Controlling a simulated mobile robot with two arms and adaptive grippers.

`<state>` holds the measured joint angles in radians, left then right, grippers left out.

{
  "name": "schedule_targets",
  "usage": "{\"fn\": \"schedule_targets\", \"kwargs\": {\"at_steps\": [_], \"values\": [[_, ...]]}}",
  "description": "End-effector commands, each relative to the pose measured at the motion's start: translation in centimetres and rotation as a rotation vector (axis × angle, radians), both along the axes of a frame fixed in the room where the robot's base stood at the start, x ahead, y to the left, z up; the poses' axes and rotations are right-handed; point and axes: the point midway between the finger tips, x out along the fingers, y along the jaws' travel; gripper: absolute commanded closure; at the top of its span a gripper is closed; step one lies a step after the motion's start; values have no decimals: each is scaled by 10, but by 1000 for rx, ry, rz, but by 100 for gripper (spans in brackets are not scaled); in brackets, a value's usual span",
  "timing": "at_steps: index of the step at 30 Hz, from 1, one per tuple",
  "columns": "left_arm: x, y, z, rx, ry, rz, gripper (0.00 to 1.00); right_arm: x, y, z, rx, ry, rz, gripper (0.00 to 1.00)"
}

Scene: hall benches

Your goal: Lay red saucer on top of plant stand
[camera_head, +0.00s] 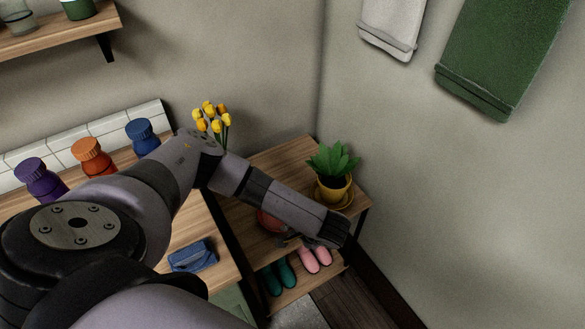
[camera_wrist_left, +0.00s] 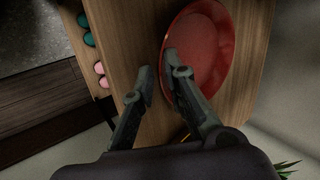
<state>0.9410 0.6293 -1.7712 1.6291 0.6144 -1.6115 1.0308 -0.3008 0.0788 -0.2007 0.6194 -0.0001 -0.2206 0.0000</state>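The red saucer (camera_head: 266,221) lies on the wooden top of the plant stand (camera_head: 285,157), partly hidden behind my left arm in the head view. In the left wrist view the saucer (camera_wrist_left: 222,50) shows as a shiny red dish on the wooden top (camera_wrist_left: 125,30). My left gripper (camera_wrist_left: 160,68) is open, its fingers apart: one overlaps the saucer's rim in the picture, the other is just outside it over bare wood. In the head view the left gripper (camera_head: 290,240) is small and dark under my arm. Whether it touches the saucer is unclear. My right gripper is not in view.
A potted plant (camera_head: 333,172) in a yellow pot stands on the stand's right side, yellow tulips (camera_head: 211,118) at its back left. Teal boots (camera_head: 279,275) and pink boots (camera_head: 314,256) sit on the lower shelf. Jars and a blue case (camera_head: 193,257) are on the left bench.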

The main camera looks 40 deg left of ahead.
Motion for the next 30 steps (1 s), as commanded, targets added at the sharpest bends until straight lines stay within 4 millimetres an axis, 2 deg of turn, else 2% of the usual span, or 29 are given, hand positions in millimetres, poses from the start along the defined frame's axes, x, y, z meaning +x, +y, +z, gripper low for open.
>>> {"fn": "schedule_targets", "kwargs": {"at_steps": [6,10,22,30], "values": [[0,0,1,1,-2,0,87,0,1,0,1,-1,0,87],[0,-4,9,-2,-2,0,87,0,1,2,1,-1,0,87],[-13,-51,75,-3,0,-1,87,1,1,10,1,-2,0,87],[-17,-67,98,0,0,0,87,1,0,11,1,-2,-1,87]]}}
